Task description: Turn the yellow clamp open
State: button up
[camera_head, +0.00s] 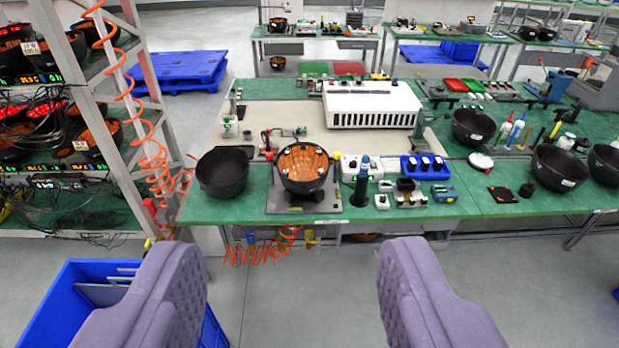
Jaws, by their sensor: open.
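My gripper (294,252) is open and empty, its two purple padded fingers far apart at the bottom of the view. It is in front of the green workbench (240,208), short of its front edge. A fixture on a grey base plate (328,203) stands at that edge and holds a black bowl with an orange inside (305,166).
A rack (126,185) with orange coiled hose is at left. A blue bin (60,300) is at lower left. Grey floor before the bench is clear.

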aim_at(338, 155)
jog(key=i+l, duration=0.15)
jog(key=i, duration=0.45)
jog(key=i+l, duration=0.15)
jog(key=i, duration=0.45)
jog(key=i+l, duration=0.15)
jog(key=i, duration=0.5)
jog(key=i+l, duration=0.15)
jog(key=i, duration=0.45)
jog(key=i+l, duration=0.15)
jog(key=i, duration=0.45)
